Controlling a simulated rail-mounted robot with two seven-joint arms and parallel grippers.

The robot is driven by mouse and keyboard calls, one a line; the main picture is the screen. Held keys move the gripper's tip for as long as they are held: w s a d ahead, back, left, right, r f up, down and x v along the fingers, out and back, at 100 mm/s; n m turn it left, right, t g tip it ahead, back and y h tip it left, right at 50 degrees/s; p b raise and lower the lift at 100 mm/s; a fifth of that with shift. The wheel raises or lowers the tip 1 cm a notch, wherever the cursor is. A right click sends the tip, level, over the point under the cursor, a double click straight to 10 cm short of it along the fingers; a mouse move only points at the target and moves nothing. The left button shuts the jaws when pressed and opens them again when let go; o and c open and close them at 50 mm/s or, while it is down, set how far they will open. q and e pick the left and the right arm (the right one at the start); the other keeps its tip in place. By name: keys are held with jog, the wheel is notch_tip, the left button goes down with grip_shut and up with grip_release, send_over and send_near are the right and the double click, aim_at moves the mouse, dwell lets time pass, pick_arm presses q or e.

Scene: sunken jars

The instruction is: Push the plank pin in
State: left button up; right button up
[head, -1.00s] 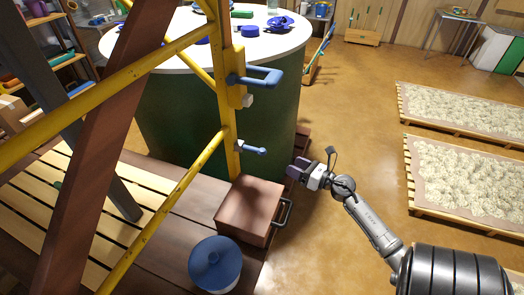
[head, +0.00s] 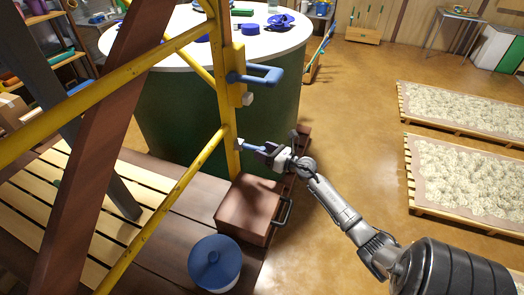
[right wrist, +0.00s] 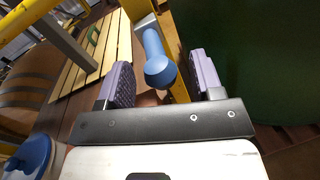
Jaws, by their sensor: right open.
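The blue plank pin (head: 250,147) sticks out sideways from the yellow post (head: 231,130), below a blue handle (head: 262,76). In the right wrist view the pin (right wrist: 157,62) points toward the camera with its rounded knob end nearest. My right gripper (head: 262,150) is at the pin's outer end. In the right wrist view my right gripper (right wrist: 162,80) is open, with one purple-padded finger on each side of the pin. Gaps show between the pin and both pads. My left gripper is not in view.
A brown box (head: 248,208) with a dark handle stands just below the pin. A blue-lidded jar (head: 214,262) stands in front of it. A large green tub (head: 180,115) with a white top is behind the post.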

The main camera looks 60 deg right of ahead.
jog(key=shift+w, duration=0.65)
